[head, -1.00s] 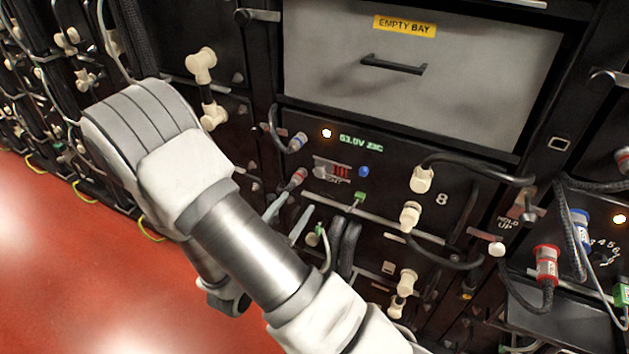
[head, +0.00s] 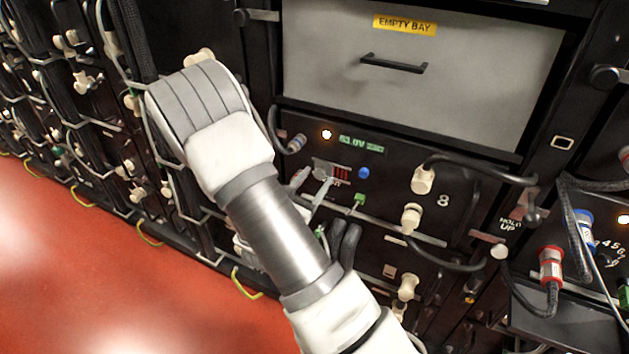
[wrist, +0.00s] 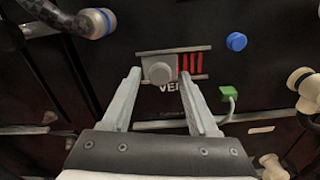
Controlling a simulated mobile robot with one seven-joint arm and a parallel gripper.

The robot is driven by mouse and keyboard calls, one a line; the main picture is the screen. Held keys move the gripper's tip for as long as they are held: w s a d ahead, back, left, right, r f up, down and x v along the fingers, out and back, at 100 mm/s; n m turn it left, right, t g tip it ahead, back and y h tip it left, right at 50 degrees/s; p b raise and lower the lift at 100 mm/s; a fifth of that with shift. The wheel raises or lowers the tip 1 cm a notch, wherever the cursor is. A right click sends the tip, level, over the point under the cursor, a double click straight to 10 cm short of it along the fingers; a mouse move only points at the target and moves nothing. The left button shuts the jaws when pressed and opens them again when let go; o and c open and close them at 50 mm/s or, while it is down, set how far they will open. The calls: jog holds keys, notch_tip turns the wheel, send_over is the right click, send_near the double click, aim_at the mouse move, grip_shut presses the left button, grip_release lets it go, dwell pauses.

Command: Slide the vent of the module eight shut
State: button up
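The module eight (head: 400,190) is the black front panel with a white "8" and a green readout, below the empty bay. Its vent (wrist: 172,64) is a small grey slide with a round knob (wrist: 160,73) towards the left and red slots (wrist: 193,65) exposed to the right. The vent also shows in the head view (head: 331,172), partly behind my finger. My gripper (wrist: 160,75) is open, one fingertip on each side of the knob in the wrist view; I cannot tell whether either touches it. The gripper also shows in the head view (head: 311,182).
A blue button (wrist: 236,42) sits right of the vent. A green plug (wrist: 229,92) is below right. A cable connector (wrist: 98,22) is up left. Cream connectors with black cables (head: 422,180) are on the panel's right side. The grey empty bay drawer (head: 420,80) is above.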

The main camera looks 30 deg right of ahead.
grip_shut()
dwell(1.2)
